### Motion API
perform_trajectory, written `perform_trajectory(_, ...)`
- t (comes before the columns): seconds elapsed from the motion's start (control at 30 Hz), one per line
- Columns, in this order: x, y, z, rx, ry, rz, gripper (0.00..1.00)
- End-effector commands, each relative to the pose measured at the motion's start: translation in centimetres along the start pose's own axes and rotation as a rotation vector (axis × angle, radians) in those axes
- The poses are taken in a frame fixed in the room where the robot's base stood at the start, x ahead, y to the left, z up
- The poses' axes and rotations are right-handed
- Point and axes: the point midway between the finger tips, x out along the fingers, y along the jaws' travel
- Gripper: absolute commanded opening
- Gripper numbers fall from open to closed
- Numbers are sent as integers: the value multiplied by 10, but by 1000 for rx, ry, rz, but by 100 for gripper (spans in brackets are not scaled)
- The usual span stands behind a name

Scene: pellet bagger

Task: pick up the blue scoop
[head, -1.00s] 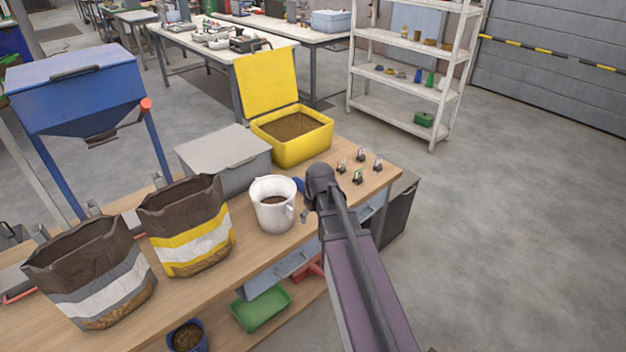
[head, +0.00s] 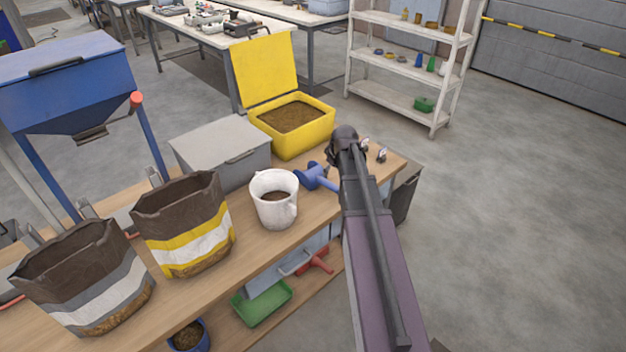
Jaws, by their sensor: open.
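The blue scoop (head: 316,178) lies on the wooden bench to the right of the white bucket, its handle pointing right toward my arm. Part of the handle end is hidden behind my arm. My gripper (head: 329,170) is at the far end of my arm, close to the scoop's right side. The fingers are small, dark and partly hidden, and they look open. I cannot tell whether they touch the scoop.
A white bucket (head: 274,214) with brown pellets stands left of the scoop. Behind are an open yellow bin (head: 300,146) and a closed grey box (head: 205,150). Two bags (head: 184,222) stand further left. Small tag holders (head: 381,156) sit at the bench's right end.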

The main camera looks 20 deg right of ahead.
Motion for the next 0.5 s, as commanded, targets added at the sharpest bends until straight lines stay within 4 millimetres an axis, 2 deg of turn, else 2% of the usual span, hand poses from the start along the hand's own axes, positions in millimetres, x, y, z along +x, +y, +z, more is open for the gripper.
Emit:
perform_trajectory(0.17, 8, 3, 4, 5, -1, 2, 79)
perform_trajectory(0.5, 36, 5, 5, 8, -2, 3, 79)
